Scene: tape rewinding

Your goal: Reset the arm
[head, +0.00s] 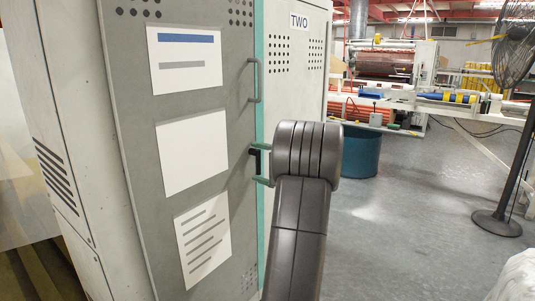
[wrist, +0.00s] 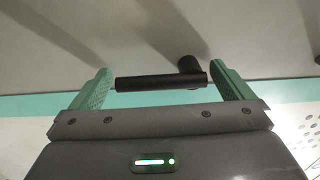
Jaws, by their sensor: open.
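My gripper (head: 257,164) is at the right edge of the grey cabinet door (head: 235,110), with its green fingers pointing at the door. A black handle (head: 254,153) shows there, partly hidden by my gripper. In the wrist view the black handle (wrist: 155,83) lies between the two open fingers of my gripper (wrist: 160,69). The rest of my arm comes up from the bottom of the head view.
A grey bar handle (head: 254,80) is higher on the door. The cabinet marked TWO (head: 299,50) stands just behind. A teal bin (head: 361,153), machinery (head: 395,65) and a standing fan (head: 515,50) are to the right. Grey floor (head: 420,220) is open there.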

